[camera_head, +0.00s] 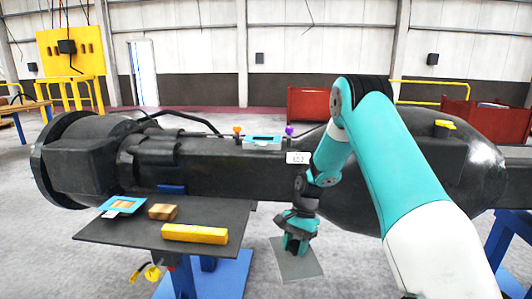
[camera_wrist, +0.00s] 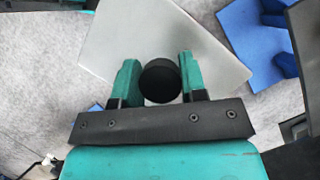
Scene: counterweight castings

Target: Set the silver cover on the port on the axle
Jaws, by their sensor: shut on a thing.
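My gripper (camera_head: 295,247) hangs low in front of the axle (camera_head: 225,165), pointing down. Its two teal fingers are shut on the black round knob (camera_wrist: 160,80) of a flat grey plate, which looks like the silver cover (camera_wrist: 212,62). The cover also shows in the head view (camera_head: 298,266), held below the gripper and right of the dark table. The axle is a long dark casting. On its top sits a light-blue frame (camera_head: 262,138) that looks like the port, between an orange knob (camera_head: 237,130) and a purple knob (camera_head: 289,130). Its opening is too small to make out.
The dark table (camera_head: 125,232) holds a blue-framed piece (camera_head: 131,203), a brown block (camera_head: 162,211) and a yellow bar (camera_head: 195,233). A white label (camera_head: 298,158) is on the axle's front. Blue stands (camera_head: 512,235) support the right side. Red bins (camera_head: 308,103) stand far behind.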

